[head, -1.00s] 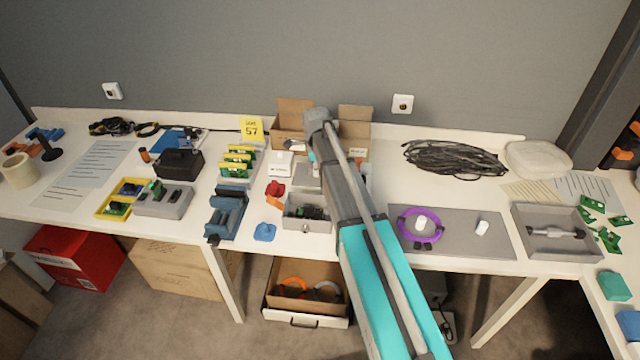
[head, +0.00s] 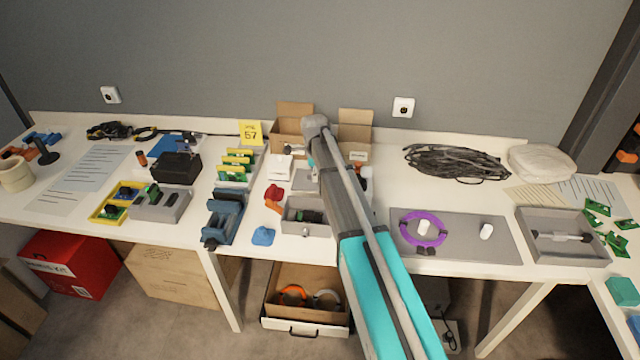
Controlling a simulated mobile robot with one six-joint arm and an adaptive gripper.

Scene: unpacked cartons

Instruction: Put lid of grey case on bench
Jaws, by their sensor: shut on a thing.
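The open grey case (head: 294,224) stands on the bench (head: 375,266) near its front edge, with dark contents inside. A flat grey plate, the lid (head: 303,181), shows just behind the case, left of my arm. Its right part is hidden by the arm. My gripper (head: 315,174) hangs at the arm's far end, mostly hidden behind my own forearm. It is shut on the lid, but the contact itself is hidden. I cannot tell how high the lid is above the bench.
A white box (head: 279,167) and red and orange pieces (head: 273,197) lie left of the lid. An open carton (head: 291,126) stands behind. A blue piece (head: 263,236) lies left of the case. A grey mat (head: 465,242) with a purple ring (head: 404,233) is on the right.

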